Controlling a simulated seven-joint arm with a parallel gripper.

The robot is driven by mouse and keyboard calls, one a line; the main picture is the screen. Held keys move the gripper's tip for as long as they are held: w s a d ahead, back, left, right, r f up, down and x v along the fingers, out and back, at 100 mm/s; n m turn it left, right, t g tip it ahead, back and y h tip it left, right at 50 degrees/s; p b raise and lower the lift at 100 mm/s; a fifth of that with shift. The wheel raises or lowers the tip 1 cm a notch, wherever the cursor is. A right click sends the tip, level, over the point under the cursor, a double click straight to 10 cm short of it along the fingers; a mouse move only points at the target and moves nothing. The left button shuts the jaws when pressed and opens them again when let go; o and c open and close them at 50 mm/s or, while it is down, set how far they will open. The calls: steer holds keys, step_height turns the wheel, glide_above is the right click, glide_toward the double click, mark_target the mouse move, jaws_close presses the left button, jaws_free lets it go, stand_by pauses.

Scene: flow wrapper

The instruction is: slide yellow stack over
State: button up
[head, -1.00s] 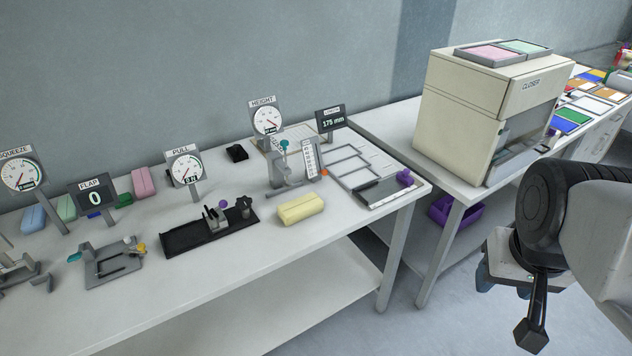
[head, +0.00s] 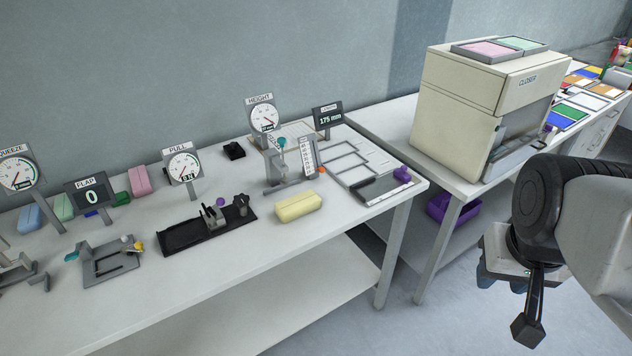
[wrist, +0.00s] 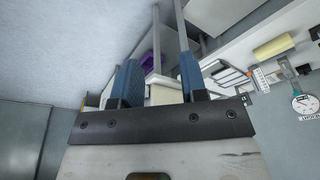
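A pale yellow stack (head: 298,207), a rounded block, lies on the front part of the white table, between the black pull fixture and the grey height gauge. It also shows in the wrist view (wrist: 274,47) at the upper right. My gripper (head: 505,275) hangs at the right of the head view, in front of the table with the closer machine and well away from the yellow stack. In the wrist view its two blue fingers (wrist: 158,78) stand apart with nothing between them.
The black pull fixture (head: 207,230) is left of the stack. The height gauge (head: 290,170) stands behind it. A framed board (head: 362,163) and a grey tray with a purple knob (head: 402,174) lie to its right. The cream closer machine (head: 455,110) stands on the neighbouring table.

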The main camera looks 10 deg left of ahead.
steer(key=shift+w+d+f+n, duration=0.1)
steer(key=shift+w+n, duration=0.3)
steer(key=shift+w, duration=0.05)
steer(key=c, duration=0.5)
steer(key=w+n+t, duration=0.1)
steer(key=w+n, duration=0.2)
steer(key=w, duration=0.1)
steer(key=w+f+n+t+h, duration=0.1)
steer(key=w+n, duration=0.3)
steer(key=w+n+t, duration=0.1)
steer(key=w+n, duration=0.2)
steer(key=w, duration=0.1)
steer(key=shift+a+f+h, duration=0.25)
steer(key=shift+f+h, duration=0.15)
jaws_close()
steer(key=w+a+f+n+t+y, duration=0.2)
steer(key=w+a+f+n, duration=0.2)
steer(key=w+a+n, duration=0.5)
steer(key=w+a+f+n+t+y, duration=0.1)
steer(key=w+a+f+n+y, duration=0.15)
steer(key=w+a+n, duration=0.65)
steer(key=s+a+f+n+g+y, duration=0.2)
steer(key=a+f+n+y, duration=0.2)
steer(key=n, duration=1.2)
steer(key=shift+s+a+f, duration=0.35)
steer(key=shift+a+f, duration=1.15)
steer(key=shift+f, duration=1.05)
